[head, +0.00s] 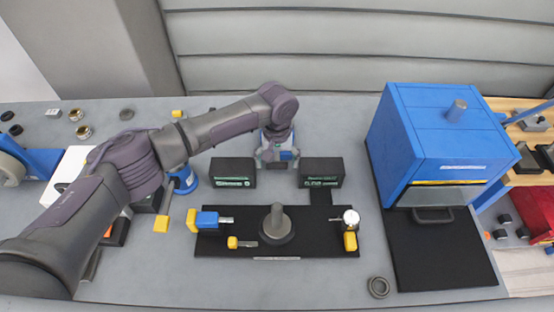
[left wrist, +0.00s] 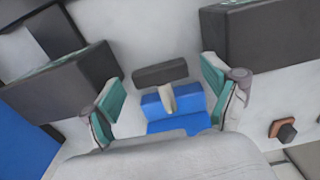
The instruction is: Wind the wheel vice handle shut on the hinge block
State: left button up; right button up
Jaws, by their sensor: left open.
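My left gripper (head: 276,158) is over the grey bench at the back centre, between two black blocks. In the left wrist view its two teal-padded fingers (left wrist: 163,98) are open and apart. Between and beyond them is a small blue block (left wrist: 178,112) with a pale upright piece and a dark grey bar (left wrist: 160,72) across it. This may be the vice with its handle; the gripper hides much of it in the head view. I cannot tell whether the fingers touch it. I cannot single out the hinge block. My right gripper is not in view.
The black blocks (head: 232,172) (head: 321,172) stand close on either side of the gripper. In front lies a black board (head: 325,245) with a grey post, yellow-ended clamps and a dial. A blue cabinet (head: 432,125) stands right.

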pick_arm(q)
jog(key=shift+c, duration=0.3)
jog(key=c, duration=1.1)
jog(key=shift+d+y+p, duration=0.2)
jog(key=shift+y+p, duration=0.15)
jog(key=shift+y, duration=0.25)
jog(key=shift+d+y, duration=0.1)
jog(key=shift+y, duration=0.7)
jog(key=o, duration=1.2)
jog(key=shift+c, duration=0.2)
